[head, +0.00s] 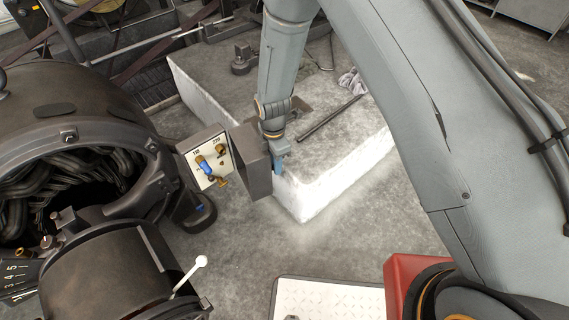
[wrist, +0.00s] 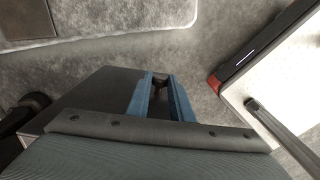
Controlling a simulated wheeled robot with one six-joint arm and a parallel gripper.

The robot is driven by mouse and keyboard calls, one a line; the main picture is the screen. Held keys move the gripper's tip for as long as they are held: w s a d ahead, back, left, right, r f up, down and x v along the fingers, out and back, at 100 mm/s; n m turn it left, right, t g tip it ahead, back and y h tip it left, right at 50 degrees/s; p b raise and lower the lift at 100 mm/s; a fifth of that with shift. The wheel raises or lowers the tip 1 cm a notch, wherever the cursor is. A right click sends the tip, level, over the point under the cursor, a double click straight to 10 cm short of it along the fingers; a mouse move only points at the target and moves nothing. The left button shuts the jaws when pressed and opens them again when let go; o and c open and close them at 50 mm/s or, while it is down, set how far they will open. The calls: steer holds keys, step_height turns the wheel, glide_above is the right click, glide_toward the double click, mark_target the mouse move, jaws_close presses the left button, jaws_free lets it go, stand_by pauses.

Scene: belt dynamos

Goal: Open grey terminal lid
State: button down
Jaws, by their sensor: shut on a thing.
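The grey terminal lid (head: 251,162) stands swung open at the right side of the terminal box. The box's white panel (head: 207,160) is exposed, with brass terminals and a blue piece on it. My gripper (head: 278,168) is at the lid's right edge, its blue fingers shut on it. In the wrist view the blue fingers of my gripper (wrist: 161,90) are close together, with the dark grey lid (wrist: 95,98) beside them on the left. The exact contact is partly hidden by the fingers.
A large dark dynamo (head: 70,110) with exposed windings fills the left. A lever with a white knob (head: 201,261) sticks up at the lower left. A pale concrete plinth (head: 335,160) lies behind my gripper, with a rod (head: 330,118) on it.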

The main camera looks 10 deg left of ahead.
steer(key=shift+w, duration=0.25)
steer(key=c, duration=1.6)
jaws_free()
steer(key=shift+r, duration=3.9)
